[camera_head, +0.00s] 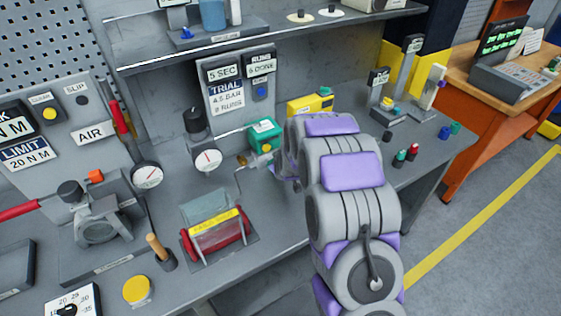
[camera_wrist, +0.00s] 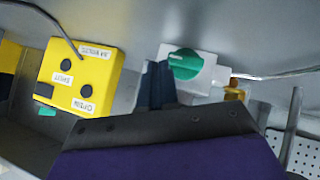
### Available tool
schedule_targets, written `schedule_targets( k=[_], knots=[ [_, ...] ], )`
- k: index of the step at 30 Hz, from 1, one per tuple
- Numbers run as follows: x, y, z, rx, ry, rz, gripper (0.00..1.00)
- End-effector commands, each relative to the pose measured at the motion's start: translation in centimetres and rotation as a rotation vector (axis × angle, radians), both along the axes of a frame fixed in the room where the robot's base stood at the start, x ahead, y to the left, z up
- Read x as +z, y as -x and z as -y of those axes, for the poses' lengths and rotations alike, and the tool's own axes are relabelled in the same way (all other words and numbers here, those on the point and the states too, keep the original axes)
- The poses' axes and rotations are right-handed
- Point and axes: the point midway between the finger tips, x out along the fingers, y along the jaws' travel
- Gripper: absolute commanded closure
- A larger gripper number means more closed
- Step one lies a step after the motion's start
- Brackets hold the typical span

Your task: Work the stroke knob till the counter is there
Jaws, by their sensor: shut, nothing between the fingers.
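A green knob (camera_wrist: 186,64) sits on a pale box (camera_wrist: 207,72) in the wrist view; the same green-topped unit (camera_head: 264,133) shows in the head view, left of my arm. I cannot read a stroke label on it. My gripper (camera_wrist: 158,82) has dark fingers, shut and empty, just left of and very near the green knob; I cannot tell if they touch it. In the head view my arm hides the gripper. A counter plate (camera_head: 261,62) on the back panel reads "RUNS 6 DONE". The card (camera_head: 226,95) beside it reads "TRIAL 4.5 BAR 8 RUNS".
A yellow button box (camera_wrist: 80,75), with a label reading "SHUT", stands left in the wrist view. A brass fitting (camera_wrist: 236,90) with a metal pipe is right of the knob. A pressure gauge (camera_head: 207,160) and a red roller unit (camera_head: 217,237) stand on the bench left of my arm.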

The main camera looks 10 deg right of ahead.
Motion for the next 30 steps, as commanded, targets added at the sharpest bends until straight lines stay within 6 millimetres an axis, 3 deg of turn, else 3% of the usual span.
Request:
schedule_targets(
  k=[12, 20, 30],
  knots=[
    [0.5, 0.0, 0.0, 0.0, 0.0, 0.0, 1.0],
    [4.9, -0.2, 0.0, 0.001, 0.002, 0.004, 1.0],
    [8.7, 4.0, 1.4, 0.0, 0.0, -0.001, 1.0]
  ],
)
